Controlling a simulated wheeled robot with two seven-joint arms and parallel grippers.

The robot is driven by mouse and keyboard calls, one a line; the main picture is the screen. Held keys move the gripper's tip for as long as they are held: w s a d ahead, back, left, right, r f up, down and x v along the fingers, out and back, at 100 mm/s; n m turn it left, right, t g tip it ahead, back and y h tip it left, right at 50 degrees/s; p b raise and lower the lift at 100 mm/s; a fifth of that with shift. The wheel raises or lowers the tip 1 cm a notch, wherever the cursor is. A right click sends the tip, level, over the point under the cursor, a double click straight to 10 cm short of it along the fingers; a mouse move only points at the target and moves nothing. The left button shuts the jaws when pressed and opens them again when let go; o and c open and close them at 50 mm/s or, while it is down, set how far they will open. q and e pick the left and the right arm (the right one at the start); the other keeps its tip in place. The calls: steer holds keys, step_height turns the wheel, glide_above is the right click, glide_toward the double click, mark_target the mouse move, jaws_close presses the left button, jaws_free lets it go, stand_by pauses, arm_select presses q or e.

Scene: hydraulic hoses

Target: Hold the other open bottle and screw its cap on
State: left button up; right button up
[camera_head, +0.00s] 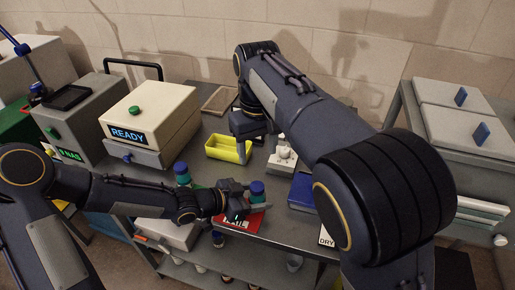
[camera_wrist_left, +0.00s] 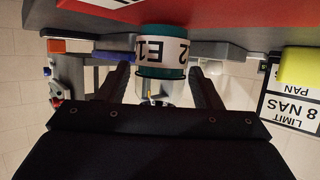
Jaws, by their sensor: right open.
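A bottle with a blue top (camera_head: 257,187) stands upright at the red mat (camera_head: 236,221). In the left wrist view its green body with a white label (camera_wrist_left: 161,49) appears upside down. My left gripper (camera_head: 252,202) has its fingers on both sides of this bottle; it also shows in the left wrist view (camera_wrist_left: 161,78). I cannot tell whether the fingers touch the bottle. A second blue-topped bottle (camera_head: 182,172) stands to the left, behind my left forearm. My right gripper (camera_head: 246,143) is open beside the yellow tray, partly hidden by its arm. I make out no loose cap.
The yellow tray (camera_head: 221,149) stands behind the bottles. A white device with a knob (camera_head: 281,161) and a blue box (camera_head: 302,190) stand to the right. A machine reading READY (camera_head: 150,125) stands at the left. My right arm covers much of the right side.

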arm_select(q)
steer(key=shift+o, duration=0.5)
steer(key=shift+a, duration=0.1)
steer(key=shift+s+a+r, duration=0.1)
steer(key=shift+a+r, duration=0.15)
steer(key=shift+a, duration=0.05)
steer(key=p+v, duration=0.2)
steer(key=v, duration=0.3)
steer(key=shift+s+a+r, duration=0.1)
steer(key=shift+a+r, duration=0.05)
steer(key=shift+a, duration=0.1)
steer(key=shift+s+a+r, duration=0.15)
steer(key=shift+s+a, duration=0.25)
steer(key=shift+a, duration=0.15)
